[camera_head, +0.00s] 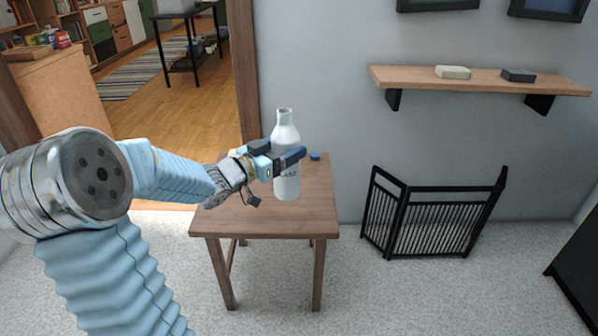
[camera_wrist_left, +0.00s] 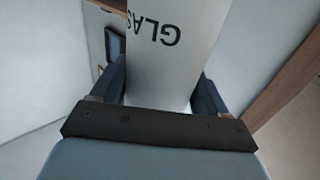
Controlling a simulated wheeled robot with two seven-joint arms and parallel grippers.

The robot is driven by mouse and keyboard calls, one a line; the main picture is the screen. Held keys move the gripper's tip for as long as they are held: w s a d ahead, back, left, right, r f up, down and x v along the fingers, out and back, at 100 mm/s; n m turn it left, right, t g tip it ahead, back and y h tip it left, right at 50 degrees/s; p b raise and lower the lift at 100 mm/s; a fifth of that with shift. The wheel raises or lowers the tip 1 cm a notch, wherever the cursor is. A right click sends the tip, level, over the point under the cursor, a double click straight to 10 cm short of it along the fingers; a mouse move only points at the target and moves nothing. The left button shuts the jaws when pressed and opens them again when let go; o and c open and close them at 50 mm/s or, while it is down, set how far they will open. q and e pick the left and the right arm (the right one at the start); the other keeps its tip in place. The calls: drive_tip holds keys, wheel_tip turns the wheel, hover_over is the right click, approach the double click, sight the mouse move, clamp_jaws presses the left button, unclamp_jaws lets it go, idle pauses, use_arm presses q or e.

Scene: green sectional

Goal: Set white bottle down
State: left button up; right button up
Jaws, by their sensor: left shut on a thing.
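The white bottle (camera_head: 287,185) is upright over the small wooden table (camera_head: 243,222) in the head view. My left gripper (camera_head: 291,160) is shut around the bottle's middle. In the left wrist view the bottle (camera_wrist_left: 170,70) with dark lettering stands between the two fingers of my left gripper (camera_wrist_left: 164,98). I cannot tell whether the bottle's base touches the tabletop. My right gripper is not in view.
A wall shelf (camera_head: 480,80) holds two small blocks. A black folding screen (camera_head: 433,215) stands on the floor at right. The tabletop's front is clear.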

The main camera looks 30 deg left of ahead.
sight(275, 186)
use_arm(q)
drive_tip(key=w+f, duration=0.9)
drive_tip(key=f, duration=0.1)
drive_tip(key=shift+d+f+b, duration=0.3)
drive_tip(key=shift+d, duration=0.1)
drive_tip(key=shift+f, duration=0.1)
drive_tip(key=shift+f, duration=0.15)
drive_tip(key=o, duration=1.3)
drive_tip(key=shift+s, duration=0.1)
drive_tip(key=v, duration=1.2)
drive_tip(key=shift+r+b, duration=0.25)
drive_tip(key=shift+b, duration=0.1)
